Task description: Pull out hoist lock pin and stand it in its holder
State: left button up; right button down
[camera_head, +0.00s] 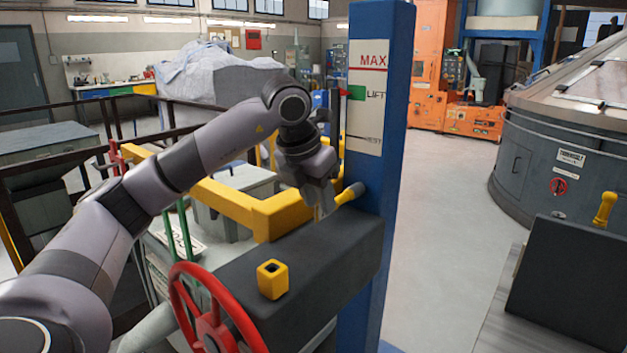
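My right gripper is not in view.
A red handwheel (207,312) stands in front of the dark housing (330,262). The blue column (384,130) carries a white MAX/LIFT scale (366,98). A yellow frame bar (225,200) runs behind my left arm. A dark box (572,290) with a yellow handle (605,208) is at right.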

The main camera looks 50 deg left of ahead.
pick_arm(q)
jog(key=shift+x, duration=1)
jog(key=shift+c, duration=0.3)
grip_shut()
jog(key=shift+s+b, duration=0.3)
jog(key=shift+s, duration=0.3)
jog(key=shift+s+d+b, duration=0.15)
jog(key=shift+s+b, duration=0.5)
jog(key=shift+s, duration=0.7)
jog(key=shift+s+d+b, duration=0.2)
jog(key=shift+s+b, duration=0.4)
jog(key=shift+s, duration=0.75)
